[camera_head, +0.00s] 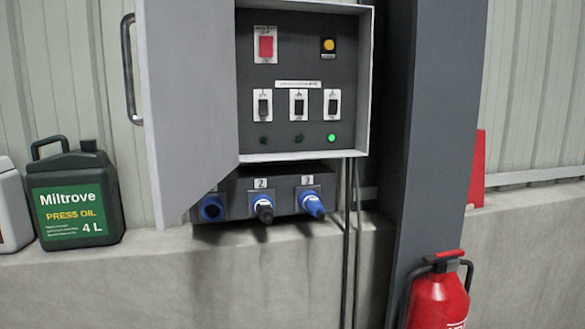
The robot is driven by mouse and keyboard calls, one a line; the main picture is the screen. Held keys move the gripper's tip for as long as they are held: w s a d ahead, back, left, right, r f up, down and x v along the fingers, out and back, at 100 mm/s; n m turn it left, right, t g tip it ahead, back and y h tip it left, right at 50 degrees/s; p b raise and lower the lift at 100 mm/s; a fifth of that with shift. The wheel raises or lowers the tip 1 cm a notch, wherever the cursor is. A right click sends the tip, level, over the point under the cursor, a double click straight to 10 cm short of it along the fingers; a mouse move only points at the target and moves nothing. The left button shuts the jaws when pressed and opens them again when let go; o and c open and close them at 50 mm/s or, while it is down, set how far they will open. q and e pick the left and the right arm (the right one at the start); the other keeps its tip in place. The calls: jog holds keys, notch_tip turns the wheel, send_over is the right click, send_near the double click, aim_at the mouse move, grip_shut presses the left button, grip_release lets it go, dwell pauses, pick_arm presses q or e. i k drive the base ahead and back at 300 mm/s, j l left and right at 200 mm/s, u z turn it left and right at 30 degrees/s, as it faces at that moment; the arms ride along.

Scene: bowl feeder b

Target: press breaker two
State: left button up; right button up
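An electrical cabinet (251,85) hangs on the wall with its grey door (190,90) swung open to the left. Inside is a row of three black breaker switches on white plates. The middle one, breaker two (299,103), sits between the left breaker (263,104) and the right breaker (332,103). Below them, the right indicator lamp (332,138) glows green, while the left lamp (264,140) and middle lamp (299,138) are dark. A red switch (265,45) and a yellow round button (329,45) are above. Neither gripper shows in the head view.
A socket box (235,186) with blue connectors sits under the cabinet, its left end partly behind the door. A dark column (430,120) stands close on the right. A red fire extinguisher (438,300) is lower right. A dark green oil can (75,200) stands on the ledge at left.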

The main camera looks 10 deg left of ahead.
aim_at(299, 104)
jog(key=i+j+z, duration=0.1)
jog(key=j, duration=0.45)
jog(key=i+j+z, duration=0.15)
jog(key=j, duration=0.35)
jog(key=j+z, duration=0.1)
jog(key=j, duration=0.45)
jog(key=i+l, duration=0.25)
jog(key=l, duration=0.2)
jog(key=i+l+z, duration=0.1)
jog(key=i+l, duration=0.2)
jog(key=l, duration=0.15)
jog(key=i+l, duration=0.3)
jog(key=l, duration=0.15)
